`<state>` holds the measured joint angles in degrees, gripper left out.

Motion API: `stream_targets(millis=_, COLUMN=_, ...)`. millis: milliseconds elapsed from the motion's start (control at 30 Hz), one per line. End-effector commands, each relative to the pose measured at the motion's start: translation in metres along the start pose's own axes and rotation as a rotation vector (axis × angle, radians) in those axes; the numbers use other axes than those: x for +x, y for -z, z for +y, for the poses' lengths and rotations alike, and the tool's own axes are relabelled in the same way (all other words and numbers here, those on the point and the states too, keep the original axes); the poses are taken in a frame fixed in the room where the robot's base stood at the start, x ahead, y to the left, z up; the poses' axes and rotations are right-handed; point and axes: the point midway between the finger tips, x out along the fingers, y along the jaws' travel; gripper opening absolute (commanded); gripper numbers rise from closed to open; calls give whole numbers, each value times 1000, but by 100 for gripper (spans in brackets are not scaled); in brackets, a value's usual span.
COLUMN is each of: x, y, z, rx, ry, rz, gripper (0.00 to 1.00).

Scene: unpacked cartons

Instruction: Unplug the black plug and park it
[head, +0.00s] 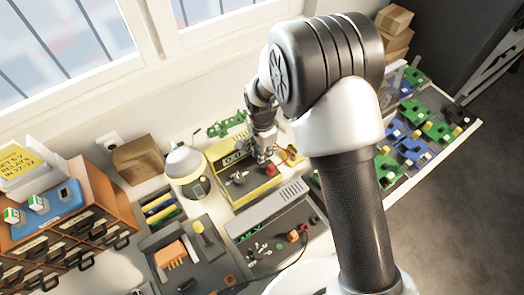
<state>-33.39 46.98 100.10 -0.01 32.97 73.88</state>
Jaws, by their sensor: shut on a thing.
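My gripper (264,157) is shut at the right part of the yellow-framed instrument (223,155), in the middle of the view. The black plug is mostly hidden between the fingers and too small to make out clearly. I cannot tell whether its tip is in a socket or just clear of it. A dark lead or knob (237,177) shows on the instrument's face, left of the gripper. Red leads (291,155) lie just right of the gripper.
A grey instrument (270,229) with a black cable (273,274) stands in front. An orange drawer unit (98,205) is far left. Green and blue parts fill trays (452,103) at right, beyond my arm.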

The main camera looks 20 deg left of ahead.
Motion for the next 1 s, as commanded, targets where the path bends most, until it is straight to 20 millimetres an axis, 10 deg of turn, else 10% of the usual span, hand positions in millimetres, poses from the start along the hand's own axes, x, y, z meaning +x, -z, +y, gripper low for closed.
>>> stream_targets(millis=1000, x=8, y=0, z=0, rx=0, ry=0, rz=0, gripper=2)
